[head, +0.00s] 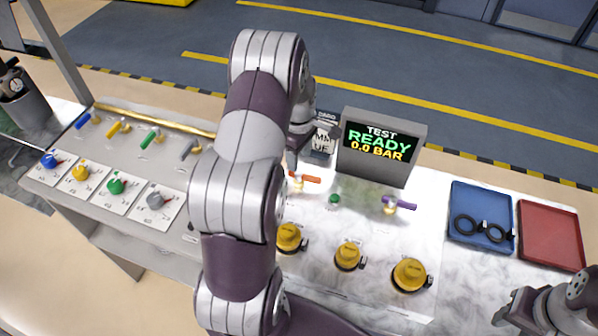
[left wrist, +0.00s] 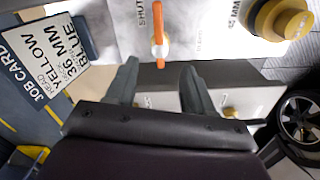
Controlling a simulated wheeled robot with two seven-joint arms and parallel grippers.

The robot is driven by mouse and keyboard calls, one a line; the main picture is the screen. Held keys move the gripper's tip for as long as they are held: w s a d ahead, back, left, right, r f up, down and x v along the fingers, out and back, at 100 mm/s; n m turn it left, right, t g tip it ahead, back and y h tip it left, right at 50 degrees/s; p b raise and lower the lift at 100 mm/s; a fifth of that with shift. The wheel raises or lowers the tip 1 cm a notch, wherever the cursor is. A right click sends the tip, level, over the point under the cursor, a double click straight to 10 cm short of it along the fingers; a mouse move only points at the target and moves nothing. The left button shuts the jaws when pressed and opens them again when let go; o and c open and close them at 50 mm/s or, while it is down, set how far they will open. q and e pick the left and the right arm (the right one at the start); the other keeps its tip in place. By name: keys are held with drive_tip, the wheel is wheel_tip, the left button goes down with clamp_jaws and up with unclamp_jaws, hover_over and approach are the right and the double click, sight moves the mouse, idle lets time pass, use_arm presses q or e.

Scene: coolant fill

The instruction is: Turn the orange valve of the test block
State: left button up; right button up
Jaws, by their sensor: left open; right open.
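The orange valve (head: 305,180) is a small lever on a brass-coloured fitting on the pale test block (head: 365,225). In the left wrist view the orange lever (left wrist: 160,50) lies just beyond my fingertips, roughly in line with the gap between them. My left gripper (head: 303,145) is open and empty, above and behind the valve in the head view, partly hidden by my own arm. Its two spread fingers show in the left wrist view (left wrist: 160,82), apart from the lever. My right gripper (head: 520,308) is at the lower right, far from the valve.
A display (head: 380,145) reads "TEST READY 0.0 BAR". A job card (left wrist: 40,65) shows in the left wrist view. Blue (head: 480,200) and red (head: 550,235) trays lie right.

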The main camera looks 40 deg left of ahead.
sight(299, 173)
use_arm(q)
drive_tip(key=shift+r, duration=1.95)
